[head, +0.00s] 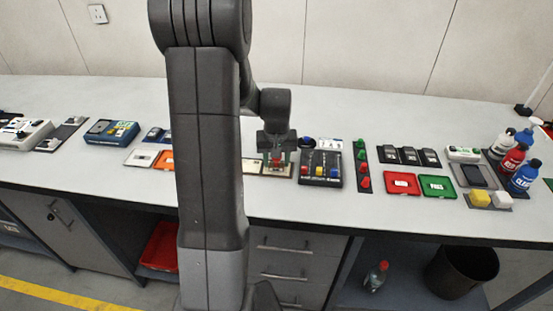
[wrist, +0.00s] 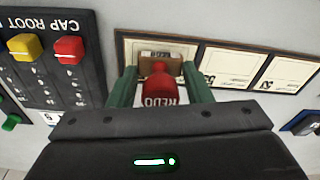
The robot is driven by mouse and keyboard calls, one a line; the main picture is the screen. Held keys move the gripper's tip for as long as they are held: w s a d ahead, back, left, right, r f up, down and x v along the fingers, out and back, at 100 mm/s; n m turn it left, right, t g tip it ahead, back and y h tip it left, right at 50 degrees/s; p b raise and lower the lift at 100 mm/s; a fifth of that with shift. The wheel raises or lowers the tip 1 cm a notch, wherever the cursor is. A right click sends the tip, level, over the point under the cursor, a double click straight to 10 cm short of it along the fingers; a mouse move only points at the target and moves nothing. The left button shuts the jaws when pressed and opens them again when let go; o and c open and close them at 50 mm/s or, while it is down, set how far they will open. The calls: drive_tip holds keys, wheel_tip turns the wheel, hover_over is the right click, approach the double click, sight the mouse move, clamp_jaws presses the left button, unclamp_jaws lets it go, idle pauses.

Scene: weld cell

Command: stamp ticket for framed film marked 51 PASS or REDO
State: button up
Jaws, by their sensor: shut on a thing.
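My gripper (head: 277,158) is shut on a red stamp marked REDO (wrist: 159,88), with a green finger on each side of it in the wrist view (wrist: 160,78). The stamp is over the leftmost ticket (wrist: 132,48) of a row in a brown-edged holder (wrist: 198,62). The stamp covers much of that ticket, so I cannot read its number or tell whether the stamp touches it. Other tickets (wrist: 232,66) lie to its right, their numbers upside down. Dark framed films (head: 409,156) lie right of the gripper in the head view.
A dark panel with coloured knobs (head: 321,180) stands close beside the gripper. A red tray (head: 402,188) and a green tray (head: 437,190) lie further right, with bottles (head: 522,178) beyond. Red and green pegs (head: 363,168) stand between. The front bench strip is clear.

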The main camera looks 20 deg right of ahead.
drive_tip(key=shift+f+b, duration=0.3)
drive_tip(key=shift+f, duration=0.1)
idle(1.2)
drive_tip(key=shift+r+p, duration=2.45)
drive_tip(key=shift+r, duration=1.15)
